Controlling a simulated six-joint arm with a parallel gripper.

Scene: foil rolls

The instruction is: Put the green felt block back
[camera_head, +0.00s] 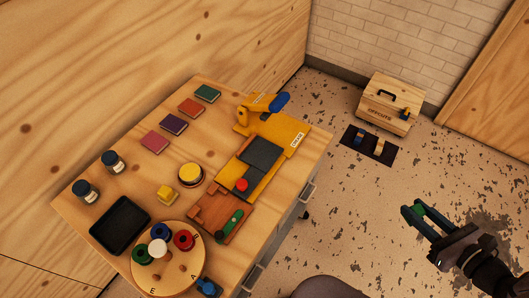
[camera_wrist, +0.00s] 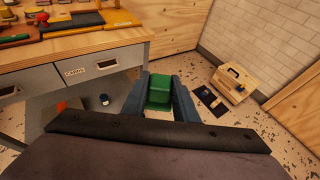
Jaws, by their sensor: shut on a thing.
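The green felt block (camera_wrist: 159,90) is held between the two dark fingers of my gripper (camera_wrist: 160,102) in the wrist view. In the head view my gripper (camera_head: 419,217) is at the right, out past the workbench and over the floor, with a little of the block's green (camera_head: 418,209) showing between the fingers. The fingers hide the block's sides. No surface is seen touching the block.
The wooden workbench (camera_head: 75,202) at left holds a yellow press (camera_head: 298,133), a black tray (camera_head: 120,225), a round board with spools (camera_head: 170,285), jars and coloured squares. A wooden toolbox (camera_head: 385,106) and dark mat (camera_head: 350,146) lie on the floor. Floor between is clear.

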